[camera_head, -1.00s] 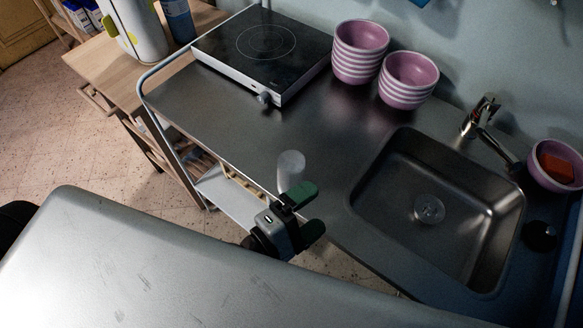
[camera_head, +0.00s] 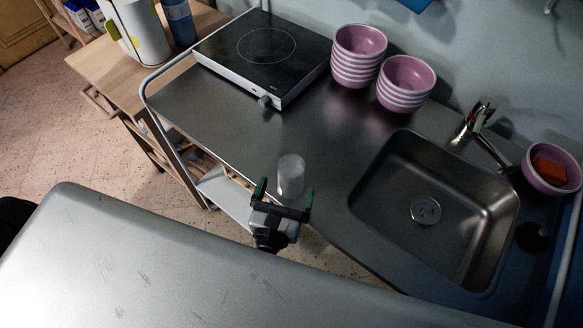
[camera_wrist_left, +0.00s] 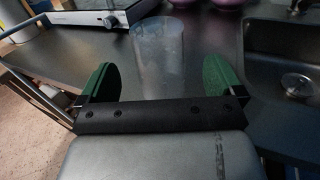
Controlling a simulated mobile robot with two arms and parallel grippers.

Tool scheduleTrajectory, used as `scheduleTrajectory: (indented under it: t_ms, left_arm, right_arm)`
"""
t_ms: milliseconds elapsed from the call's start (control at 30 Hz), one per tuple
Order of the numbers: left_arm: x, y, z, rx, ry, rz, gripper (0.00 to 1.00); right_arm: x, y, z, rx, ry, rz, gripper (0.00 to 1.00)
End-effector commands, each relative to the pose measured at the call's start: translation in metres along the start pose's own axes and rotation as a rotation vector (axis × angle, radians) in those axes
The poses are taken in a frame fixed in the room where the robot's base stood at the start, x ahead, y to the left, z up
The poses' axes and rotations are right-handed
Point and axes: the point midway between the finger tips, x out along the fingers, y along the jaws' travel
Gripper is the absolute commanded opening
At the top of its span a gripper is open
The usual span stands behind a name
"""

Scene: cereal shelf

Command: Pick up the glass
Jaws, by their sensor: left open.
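A clear, frosted-looking glass (camera_head: 291,174) stands upright on the metal counter, near its front edge and left of the sink. My left gripper (camera_head: 285,192) is just in front of it with its two green fingers spread apart. In the left wrist view the glass (camera_wrist_left: 158,52) stands ahead, between the lines of the two open fingers (camera_wrist_left: 158,84), with a gap on each side. The gripper holds nothing. The lower part of the glass is partly hidden behind the gripper in the wrist view. My right gripper is not in view.
A sink (camera_head: 432,215) with a faucet (camera_head: 474,122) lies to the right. Two stacks of striped bowls (camera_head: 358,58) (camera_head: 405,85) and a cooktop (camera_head: 262,50) stand behind. A bowl with a red sponge (camera_head: 551,170) is at far right. The counter left of the glass is clear.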

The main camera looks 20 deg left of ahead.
Motion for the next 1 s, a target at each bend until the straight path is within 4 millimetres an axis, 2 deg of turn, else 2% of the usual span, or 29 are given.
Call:
scheduleTrajectory:
  t_ms: [233, 400, 700, 1000]
  left_arm:
    - [0.030, 0.001, 0.013, 0.002, -0.003, 0.000, 0.96]
    - [0.050, 0.001, 0.010, 0.003, -0.002, -0.001, 0.96]
    - [0.053, 0.001, 0.007, 0.002, 0.000, -0.001, 0.94]
    - [0.053, 0.001, 0.007, 0.002, 0.000, -0.001, 0.48]
  right_arm:
    - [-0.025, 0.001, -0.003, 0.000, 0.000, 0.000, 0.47]
    - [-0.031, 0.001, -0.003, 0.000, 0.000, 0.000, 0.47]
    - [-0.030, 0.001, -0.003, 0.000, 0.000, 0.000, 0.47]
    - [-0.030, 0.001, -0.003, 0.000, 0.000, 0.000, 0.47]
